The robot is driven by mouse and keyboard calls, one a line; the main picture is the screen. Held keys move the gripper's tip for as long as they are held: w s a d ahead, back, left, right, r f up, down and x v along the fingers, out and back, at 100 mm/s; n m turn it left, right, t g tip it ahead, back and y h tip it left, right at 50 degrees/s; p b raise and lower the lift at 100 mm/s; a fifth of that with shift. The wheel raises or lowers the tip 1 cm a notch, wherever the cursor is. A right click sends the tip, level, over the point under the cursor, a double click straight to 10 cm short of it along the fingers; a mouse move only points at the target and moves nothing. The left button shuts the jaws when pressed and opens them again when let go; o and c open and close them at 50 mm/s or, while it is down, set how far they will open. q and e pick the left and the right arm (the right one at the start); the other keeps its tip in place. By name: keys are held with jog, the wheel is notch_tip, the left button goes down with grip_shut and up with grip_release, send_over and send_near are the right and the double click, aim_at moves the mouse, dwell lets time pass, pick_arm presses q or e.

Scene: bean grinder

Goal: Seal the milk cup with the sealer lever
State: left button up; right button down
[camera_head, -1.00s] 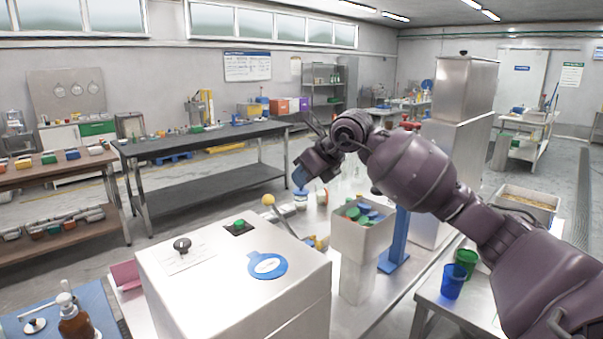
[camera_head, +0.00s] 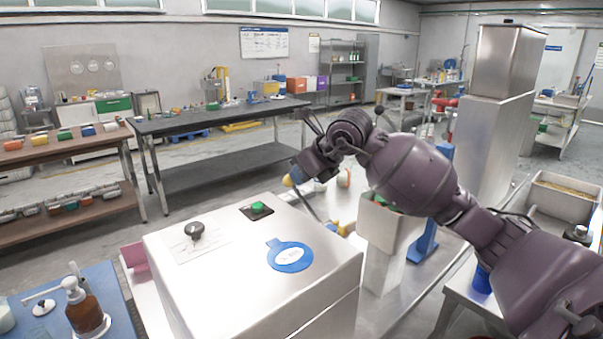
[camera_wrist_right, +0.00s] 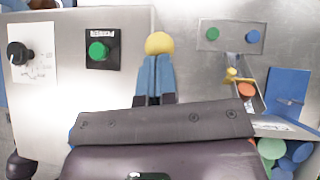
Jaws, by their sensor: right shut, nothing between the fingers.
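The sealer lever is a thin rod (camera_head: 311,208) with a yellow ball knob (camera_head: 288,181), rising beside a metal box (camera_head: 200,265). My right gripper (camera_head: 296,174) is at the knob, its blue fingers shut with nothing between them. In the right wrist view the yellow knob (camera_wrist_right: 159,43) shows just beyond the fingertips (camera_wrist_right: 155,75); I cannot tell whether they touch. I cannot make out the milk cup; the area behind the lever is partly covered by my right arm. My left gripper is not in view.
The box has a black dial (camera_head: 196,231), a green power button (camera_head: 258,207) and a round blue label (camera_head: 290,256). A bin (camera_head: 388,228) stands right of the lever under my arm. A brown pump bottle (camera_head: 84,310) stands at the front left.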

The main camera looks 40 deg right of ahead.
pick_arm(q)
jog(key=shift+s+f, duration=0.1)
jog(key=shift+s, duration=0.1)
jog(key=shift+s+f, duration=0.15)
pick_arm(e)
jog(key=shift+f, duration=0.1)
